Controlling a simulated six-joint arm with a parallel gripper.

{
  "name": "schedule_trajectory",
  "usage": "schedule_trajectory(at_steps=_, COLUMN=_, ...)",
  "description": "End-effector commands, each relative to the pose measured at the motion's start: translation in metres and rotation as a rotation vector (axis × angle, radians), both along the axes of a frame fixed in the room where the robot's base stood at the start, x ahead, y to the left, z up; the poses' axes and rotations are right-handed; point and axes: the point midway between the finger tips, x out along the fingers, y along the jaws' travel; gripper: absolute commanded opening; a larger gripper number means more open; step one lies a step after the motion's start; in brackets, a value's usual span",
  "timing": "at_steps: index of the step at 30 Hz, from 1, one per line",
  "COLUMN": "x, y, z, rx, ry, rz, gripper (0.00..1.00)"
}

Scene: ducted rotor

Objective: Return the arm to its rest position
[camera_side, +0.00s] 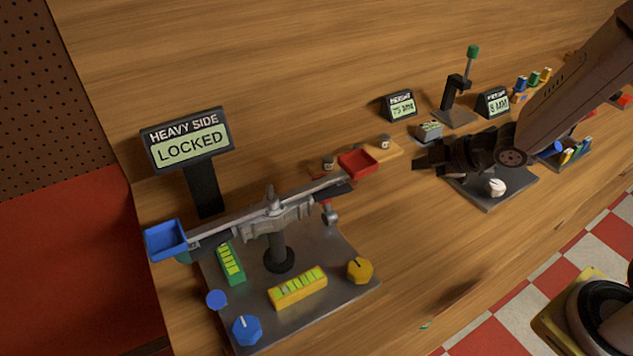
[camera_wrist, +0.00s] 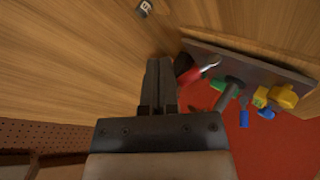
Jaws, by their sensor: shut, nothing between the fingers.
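My gripper (camera_side: 424,164) is in the air over the wooden bench, to the right of the balance rig and partly in front of a plate with a white knob. In the wrist view my gripper (camera_wrist: 160,68) has its two dark fingers side by side, shut and empty. The balance beam (camera_side: 240,222) carries a blue tray (camera_side: 166,240) at its left end and a red tray (camera_side: 357,164) at its right. The red tray shows close beside the fingertips in the wrist view (camera_wrist: 187,70), though the distance is unclear.
A sign (camera_side: 190,141) reads "HEAVY SIDE LOCKED". The rig's base plate (camera_side: 325,250) bears yellow and blue knobs. A lever stand (camera_side: 457,113) and small displays (camera_side: 399,106) stand behind my gripper. The white knob (camera_side: 496,187) sits below it. Bare bench (camera_side: 410,240) lies in front.

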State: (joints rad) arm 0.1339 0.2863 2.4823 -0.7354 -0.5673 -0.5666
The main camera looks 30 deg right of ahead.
Motion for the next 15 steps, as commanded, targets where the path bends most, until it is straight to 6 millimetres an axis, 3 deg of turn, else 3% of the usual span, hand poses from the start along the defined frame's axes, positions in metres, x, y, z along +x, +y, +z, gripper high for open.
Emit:
schedule_trajectory(at_steps=7, x=-0.023, y=-0.022, z=-0.001, rx=0.087, ry=0.216, rz=-0.383, gripper=0.0)
schedule_trajectory(at_steps=15, x=-0.067, y=-0.027, z=-0.002, rx=0.235, ry=0.464, rz=-0.792, gripper=0.0)
